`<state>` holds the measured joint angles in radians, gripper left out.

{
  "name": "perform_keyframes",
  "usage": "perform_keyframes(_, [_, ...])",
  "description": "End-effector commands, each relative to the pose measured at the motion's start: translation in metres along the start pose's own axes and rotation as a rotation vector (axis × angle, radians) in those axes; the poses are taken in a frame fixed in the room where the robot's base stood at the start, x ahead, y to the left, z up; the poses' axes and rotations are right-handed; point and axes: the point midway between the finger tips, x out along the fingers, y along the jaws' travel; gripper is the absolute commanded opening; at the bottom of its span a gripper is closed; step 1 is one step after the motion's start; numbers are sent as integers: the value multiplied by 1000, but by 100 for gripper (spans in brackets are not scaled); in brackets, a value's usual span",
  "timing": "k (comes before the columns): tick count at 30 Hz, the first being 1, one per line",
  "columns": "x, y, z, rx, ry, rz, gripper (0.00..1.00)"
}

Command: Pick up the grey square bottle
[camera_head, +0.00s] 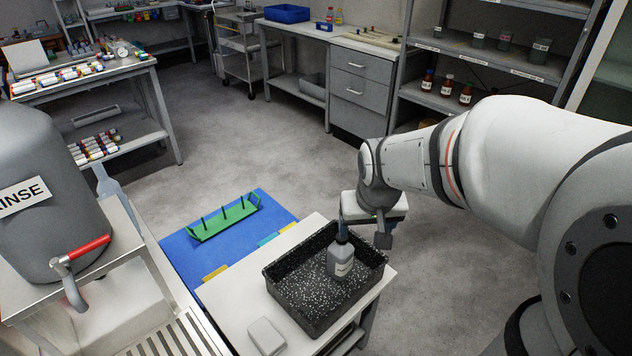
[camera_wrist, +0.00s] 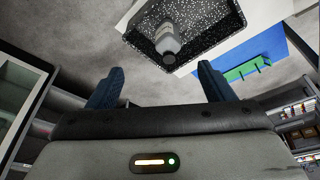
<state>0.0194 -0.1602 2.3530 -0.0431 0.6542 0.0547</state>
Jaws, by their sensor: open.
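The grey square bottle (camera_head: 340,262) stands upright in a black speckled tray (camera_head: 318,318), toward its back right part. It has a dark cap and a pale label.
The tray sits on a small white table (camera_head: 225,298) with a white block (camera_head: 267,336) at its front. A blue mat (camera_head: 180,250) with a green rack (camera_head: 224,218) lies to the left. A rinse tank (camera_head: 45,225) with a red-handled tap stands at far left.

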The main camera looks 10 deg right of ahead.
Motion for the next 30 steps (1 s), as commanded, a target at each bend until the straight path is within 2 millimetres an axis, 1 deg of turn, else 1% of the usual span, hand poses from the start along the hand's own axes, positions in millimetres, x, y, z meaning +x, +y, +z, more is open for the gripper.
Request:
perform_keyframes(1, [34,-2,-12,5,2,2,76])
perform_keyframes(2, [48,-3,-21,7,10,3,76])
perform_keyframes(3, [67,-4,-33,11,21,4,76])
perform_keyframes(5, [94,-7,-48,18,36,4,76])
perform_keyframes(6, [111,-8,-57,22,46,3,76])
perform_keyframes(9, [149,-12,-74,28,67,1,76])
perform_keyframes(12, [176,-15,-85,34,82,-3,76])
perform_keyframes(15, [190,-17,-92,36,93,-6,76])
perform_keyframes(19, [205,-18,-95,38,96,-7,76])
perform_keyframes(26, [230,-18,-95,37,95,-7,76])
perform_keyframes(30, [252,-18,-92,37,93,-7,76])
